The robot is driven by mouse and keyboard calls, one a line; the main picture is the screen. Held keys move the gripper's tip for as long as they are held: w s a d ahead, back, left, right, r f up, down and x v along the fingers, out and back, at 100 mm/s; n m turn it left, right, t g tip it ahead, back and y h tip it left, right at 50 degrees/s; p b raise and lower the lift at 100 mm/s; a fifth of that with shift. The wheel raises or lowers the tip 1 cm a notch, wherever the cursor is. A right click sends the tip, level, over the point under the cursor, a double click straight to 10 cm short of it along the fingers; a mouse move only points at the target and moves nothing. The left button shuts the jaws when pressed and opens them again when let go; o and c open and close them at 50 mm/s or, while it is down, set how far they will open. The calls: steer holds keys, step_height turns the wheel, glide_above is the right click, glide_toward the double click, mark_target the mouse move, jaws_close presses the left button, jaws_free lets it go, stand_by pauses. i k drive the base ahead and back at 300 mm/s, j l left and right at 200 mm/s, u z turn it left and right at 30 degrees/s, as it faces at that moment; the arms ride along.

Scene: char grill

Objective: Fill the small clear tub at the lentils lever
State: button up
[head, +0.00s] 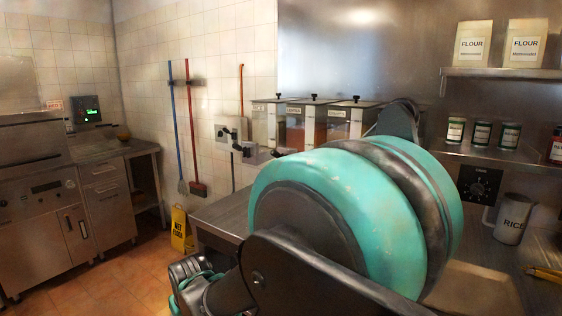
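A wall-side row of clear dispensers stands on the steel counter in the middle of the head view. The middle dispenser (304,127) holds reddish-brown contents; its small label is too blurred to read surely. The left dispenser (262,123) and right dispenser (341,124) stand beside it. Dark levers (246,150) stick out at the front; I cannot tell which is the lentils lever. The small clear tub is not visible. My arm's large teal and black joint hides much of the counter. My gripper (188,278) is low at the left, partly cut off, away from the dispensers.
The steel counter (212,212) has a bare left end. A yellow wet-floor sign (181,229) stands on the floor beside it. Flour bags (473,44) sit higher. Open floor lies left.

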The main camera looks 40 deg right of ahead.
mark_target(275, 153)
steer(key=j+z, duration=0.15)
steer(key=z, duration=0.35)
steer(key=j+z, duration=0.1)
steer(key=z, duration=0.4)
steer(key=j+z, duration=0.15)
steer(key=z, duration=0.3)
steer(key=k+l, duration=0.05)
